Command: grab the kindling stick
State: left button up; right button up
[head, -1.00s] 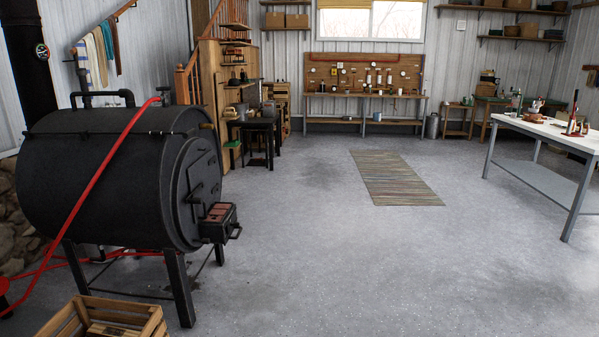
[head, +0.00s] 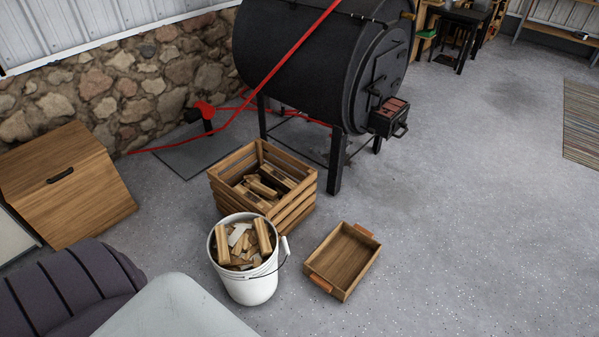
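In the head view, a white bucket (head: 249,288) stands on the floor with several short wooden kindling pieces (head: 242,240) in it. Some pieces stick up to the rim, and paler scraps lie among them. Just behind it, a slatted wooden crate (head: 293,212) holds several split wood pieces (head: 263,184). I cannot tell which single piece is the kindling stick. Neither of my grippers is in view.
An empty wooden tray (head: 343,262) lies right of the bucket. The black barrel stove (head: 300,60) stands behind the crate, with a red pipe across it. A wooden box (head: 65,190) and a dark cushioned seat (head: 70,290) are at left.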

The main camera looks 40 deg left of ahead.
aim_at(263, 240)
jog(key=i+l+u, duration=0.6)
jog(key=l, duration=0.3)
jog(key=u, duration=1.25)
